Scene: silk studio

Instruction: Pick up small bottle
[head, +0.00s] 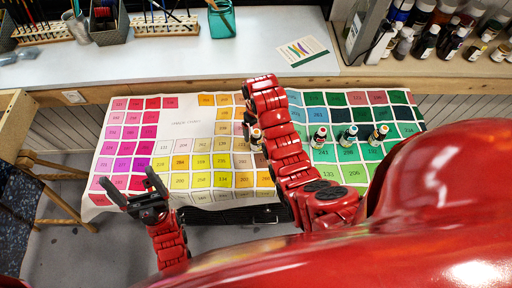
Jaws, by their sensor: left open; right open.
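Several small bottles with dark caps stand in a row on the color chart (172,132). One small bottle (256,139) is just left of my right arm, partly hidden by it. To the right of that arm are a bottle with a red label (319,138), one with a light blue label (348,138) and one with an orange label (380,134). My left gripper (140,192) is open and empty over the chart's front left corner, well apart from the bottles. My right arm reaches up across the middle of the chart. I cannot make out its gripper, which seems hidden by the arm.
A white counter (170,68) runs along the back with brush racks, a teal jar (221,20) and a card (303,51). Many dye bottles (425,40) stand at the back right. A wooden stool (50,175) is at the left. The chart's left half is clear.

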